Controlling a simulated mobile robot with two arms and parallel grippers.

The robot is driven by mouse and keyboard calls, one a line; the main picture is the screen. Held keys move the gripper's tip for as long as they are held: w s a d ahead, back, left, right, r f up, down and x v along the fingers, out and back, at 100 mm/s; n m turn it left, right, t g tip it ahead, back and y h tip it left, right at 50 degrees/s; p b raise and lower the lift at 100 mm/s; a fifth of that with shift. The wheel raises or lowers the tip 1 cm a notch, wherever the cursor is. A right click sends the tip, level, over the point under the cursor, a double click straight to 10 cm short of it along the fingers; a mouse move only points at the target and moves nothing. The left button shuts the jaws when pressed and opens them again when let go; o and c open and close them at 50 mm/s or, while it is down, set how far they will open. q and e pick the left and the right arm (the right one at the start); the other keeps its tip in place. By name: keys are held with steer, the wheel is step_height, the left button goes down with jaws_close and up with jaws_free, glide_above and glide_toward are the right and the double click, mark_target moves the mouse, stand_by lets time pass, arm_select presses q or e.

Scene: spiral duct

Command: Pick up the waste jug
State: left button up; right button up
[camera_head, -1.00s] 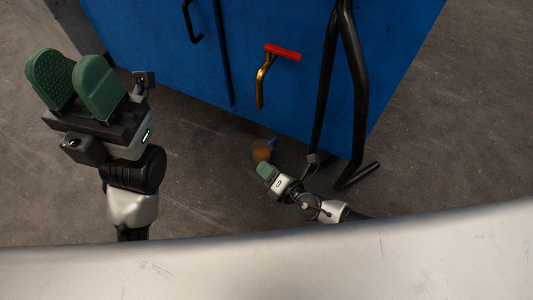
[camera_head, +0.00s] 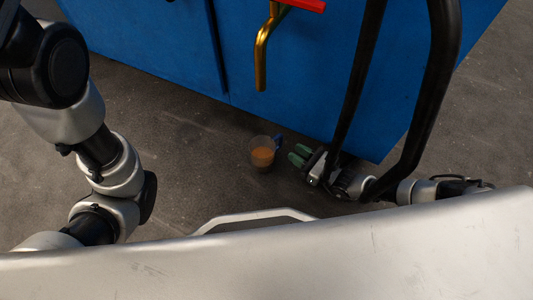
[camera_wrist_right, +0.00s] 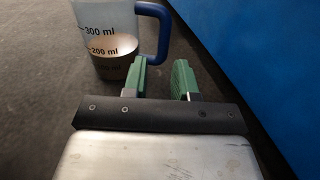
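The waste jug (camera_head: 262,153) stands upright on the floor near the blue cabinet. It is clear, with orange-brown liquid inside and a blue handle on its right. In the right wrist view the jug (camera_wrist_right: 108,38) shows volume marks, and its handle (camera_wrist_right: 160,32) lies just beyond my fingertips. My right gripper (camera_head: 299,155) is low, just to the right of the jug. In the wrist view its green fingers (camera_wrist_right: 164,78) are apart with nothing seen between them. Whether a finger touches the handle is unclear. My left gripper is out of view; only the left arm shows.
The blue cabinet (camera_head: 290,85) stands behind the jug, with a brass spout (camera_head: 262,55) under a red handle (camera_head: 305,4). Black bent bars (camera_head: 352,95) stand near my right arm. The floor left of the jug is clear.

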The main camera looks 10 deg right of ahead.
mark_target(280, 144)
steer(key=shift+x, duration=0.85)
steer(key=b+x, duration=0.3)
steer(key=x, duration=0.1)
steer(key=shift+w+f, duration=0.2)
steer(key=shift+w+a+r+b, duration=0.1)
steer(key=shift+w+a+b, duration=0.2)
steer(key=shift+w, duration=0.1)
jaws_close()
